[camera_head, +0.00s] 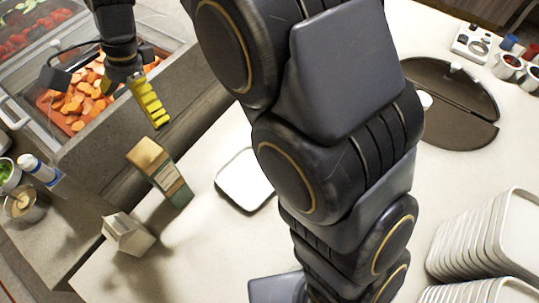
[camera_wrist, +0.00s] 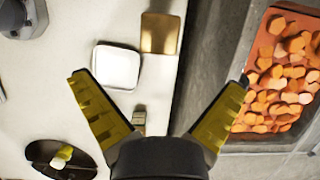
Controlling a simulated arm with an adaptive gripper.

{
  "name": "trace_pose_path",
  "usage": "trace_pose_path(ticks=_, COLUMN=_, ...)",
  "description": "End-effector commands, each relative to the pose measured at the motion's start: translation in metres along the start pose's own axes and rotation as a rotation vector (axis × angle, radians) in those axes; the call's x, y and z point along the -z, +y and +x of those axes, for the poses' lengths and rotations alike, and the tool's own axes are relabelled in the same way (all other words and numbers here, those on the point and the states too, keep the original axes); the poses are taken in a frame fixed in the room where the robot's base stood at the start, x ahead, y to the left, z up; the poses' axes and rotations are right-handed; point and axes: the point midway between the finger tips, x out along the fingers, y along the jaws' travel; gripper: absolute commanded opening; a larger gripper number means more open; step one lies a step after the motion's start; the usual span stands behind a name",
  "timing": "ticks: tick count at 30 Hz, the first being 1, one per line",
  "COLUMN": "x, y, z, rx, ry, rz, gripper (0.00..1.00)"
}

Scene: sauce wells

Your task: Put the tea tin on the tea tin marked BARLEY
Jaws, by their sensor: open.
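A tall tin with a gold top and a green body bearing a pale label (camera_head: 172,181) stands upright on the counter, left of centre in the head view. Its square gold lid (camera_wrist: 160,34) shows at the top of the wrist view. I cannot read its marking. A shorter pale box (camera_head: 128,236) stands lower left of it; I cannot tell whether it is a tin. A small brownish object (camera_wrist: 139,118) shows between my fingers in the wrist view, mostly unclear. My gripper (camera_wrist: 160,78) is open and empty, above the counter. Its yellow finger (camera_head: 150,102) is above and behind the green tin.
A white square plate (camera_head: 235,188) lies right of the tin, partly behind my arm. Stacked white dishes (camera_head: 480,240) stand at the right. A tub of orange chunks (camera_head: 75,105) sits beyond the counter's left edge.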

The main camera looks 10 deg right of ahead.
Motion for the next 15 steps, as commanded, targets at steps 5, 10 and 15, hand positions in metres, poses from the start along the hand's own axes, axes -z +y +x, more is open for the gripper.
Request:
trace_pose_path(ticks=5, x=0.01, y=0.021, z=-0.009, rx=-0.001, ry=0.016, rz=-0.045, gripper=1.0)
trace_pose_path(ticks=10, x=0.034, y=0.093, z=-0.031, rx=-0.016, ry=0.064, rz=-0.212, gripper=1.0)
trace_pose_path(ticks=15, x=0.046, y=0.187, z=-0.038, rx=-0.065, ry=0.109, rz=-0.423, gripper=1.0)
